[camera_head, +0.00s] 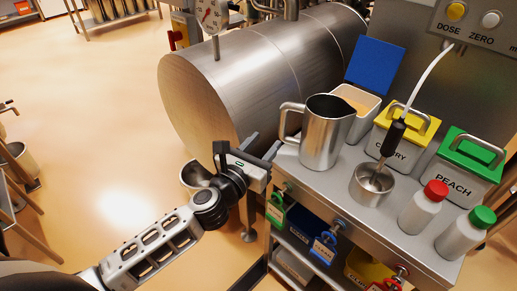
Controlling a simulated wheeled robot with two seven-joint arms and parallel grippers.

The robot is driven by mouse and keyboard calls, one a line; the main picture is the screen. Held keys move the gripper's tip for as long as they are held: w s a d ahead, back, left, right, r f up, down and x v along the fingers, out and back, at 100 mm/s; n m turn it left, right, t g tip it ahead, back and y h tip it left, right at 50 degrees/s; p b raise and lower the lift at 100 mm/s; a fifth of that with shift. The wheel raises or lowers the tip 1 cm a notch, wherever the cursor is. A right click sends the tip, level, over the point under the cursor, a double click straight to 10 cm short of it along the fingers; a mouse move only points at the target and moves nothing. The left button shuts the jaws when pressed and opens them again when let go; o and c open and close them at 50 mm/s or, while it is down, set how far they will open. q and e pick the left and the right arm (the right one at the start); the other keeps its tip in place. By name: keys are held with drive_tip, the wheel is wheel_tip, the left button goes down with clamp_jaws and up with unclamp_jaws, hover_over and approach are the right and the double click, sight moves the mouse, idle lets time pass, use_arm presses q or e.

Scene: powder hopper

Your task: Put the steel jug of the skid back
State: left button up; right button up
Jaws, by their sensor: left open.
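The steel jug (325,133) stands upright near the left end of the steel bench (325,193). Its handle is on its left side, towards my left gripper. My left gripper (266,150) is open and just left of the jug, below and beside the handle (286,119). I see no contact between them, and the jaws look empty. My right gripper does not show.
Behind the jug is an open tub of pale powder (357,98) with a blue lid (374,65). To the right are a yellow-lidded bin (392,128), a green-lidded bin (464,170), a small steel cup (371,186) and two bottles (421,207).

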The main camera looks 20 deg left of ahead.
use_arm(q)
drive_tip(key=s+d+f+m+g+h, duration=0.15)
drive_tip(key=s+d+f+m, duration=0.35)
drive_tip(key=m, duration=0.7)
drive_tip(key=s+d+f+m+g+h, duration=0.1)
drive_tip(key=s+d+m+h, duration=0.2)
drive_tip(key=s+m, duration=0.65)
drive_tip(key=s+a+f+m+g+y, duration=0.1)
drive_tip(key=f+m, duration=0.3)
drive_tip(key=m, duration=0.4)
drive_tip(key=s+a+f+m+g+y, duration=0.1)
drive_tip(key=s+f+m+g+y, duration=0.1)
drive_tip(key=m, duration=0.6)
wheel_tip(320, 180, down, 3)
drive_tip(key=shift+s+a+f+g, duration=0.1)
drive_tip(key=shift+s+a+g, duration=0.2)
drive_tip(key=shift+s+g, duration=0.65)
drive_tip(key=shift+y, duration=0.25)
